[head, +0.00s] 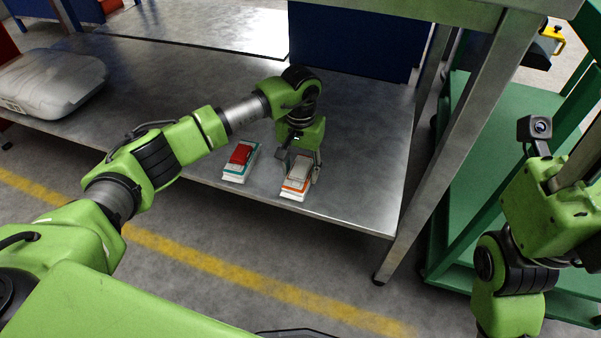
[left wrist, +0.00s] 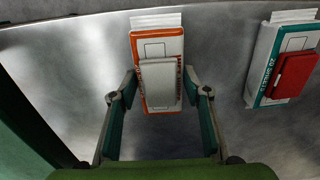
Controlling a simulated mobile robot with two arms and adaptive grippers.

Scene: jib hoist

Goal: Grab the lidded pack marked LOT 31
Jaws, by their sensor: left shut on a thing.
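A white pack with orange edges and a grey block on top (head: 297,178) lies on the steel shelf. It also shows in the left wrist view (left wrist: 158,42), between my fingers. My left gripper (head: 300,172) is shut on this pack, one finger along each side, seen also in the left wrist view (left wrist: 160,75). A second white pack with teal edges and a red block on top (head: 240,160) lies just left of it in the head view, and right of it in the left wrist view (left wrist: 285,70). No lot number is legible on either. My right gripper is out of view.
The steel shelf (head: 360,125) is mostly bare around the packs. A wrapped pale bundle (head: 50,82) lies at its left end. A table leg (head: 450,150) stands right of the packs. A green cart (head: 460,200) stands beyond it.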

